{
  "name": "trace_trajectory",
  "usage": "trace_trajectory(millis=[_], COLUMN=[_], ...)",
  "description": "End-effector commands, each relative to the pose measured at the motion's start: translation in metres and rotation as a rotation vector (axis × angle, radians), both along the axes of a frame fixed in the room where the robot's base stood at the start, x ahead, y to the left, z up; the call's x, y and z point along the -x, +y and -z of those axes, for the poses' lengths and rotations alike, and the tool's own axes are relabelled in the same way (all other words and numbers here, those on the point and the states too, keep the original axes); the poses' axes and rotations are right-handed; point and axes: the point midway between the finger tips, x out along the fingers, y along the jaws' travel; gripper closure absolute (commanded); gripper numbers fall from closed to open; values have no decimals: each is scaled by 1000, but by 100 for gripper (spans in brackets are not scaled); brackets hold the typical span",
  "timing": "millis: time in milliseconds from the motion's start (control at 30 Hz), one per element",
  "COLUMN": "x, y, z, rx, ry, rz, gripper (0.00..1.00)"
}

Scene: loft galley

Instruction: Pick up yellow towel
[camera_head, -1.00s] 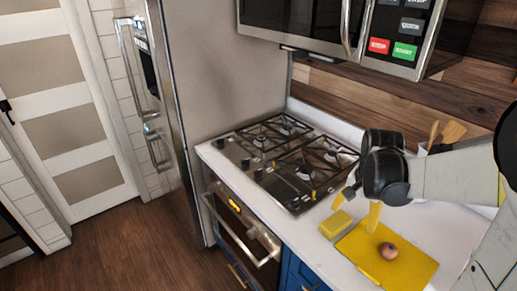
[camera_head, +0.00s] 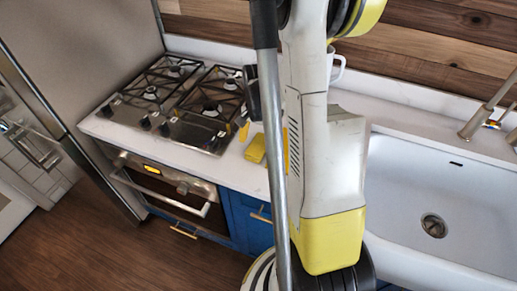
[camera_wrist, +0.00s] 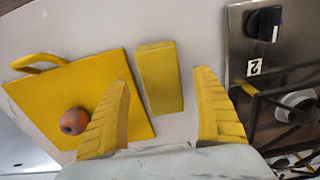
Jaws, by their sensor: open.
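The yellow towel (camera_wrist: 160,77) is a small, flat-sided folded block on the white counter. It also shows in the head view (camera_head: 255,148), just right of the stove. My gripper (camera_wrist: 161,80) is open, with its two yellow fingers apart. In the wrist view, the towel lies in the gap between the fingertips, closer to the left one, and neither finger is seen gripping it. In the head view, my arm hides most of the gripper; one yellow finger (camera_head: 244,131) shows above the towel. I cannot tell the exact height of the fingers above the counter.
A yellow cutting board (camera_wrist: 45,95) with a round brownish item (camera_wrist: 75,121) lies left of the towel in the wrist view. The stove (camera_head: 185,105), with knobs, borders the towel's other side. A white sink (camera_head: 410,190) is at the right, and a white mug (camera_head: 335,66) stands behind my arm.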

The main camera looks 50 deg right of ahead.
Motion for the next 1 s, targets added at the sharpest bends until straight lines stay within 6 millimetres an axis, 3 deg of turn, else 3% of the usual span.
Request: trace_trajectory(millis=[133,367,567,1000], x=[-1,0,0,0], y=[-1,0,0,0], z=[25,27,27,23], rx=[0,0,0,0], ry=[0,0,0,0], rz=[0,0,0,0], gripper=[22,22,80,80])
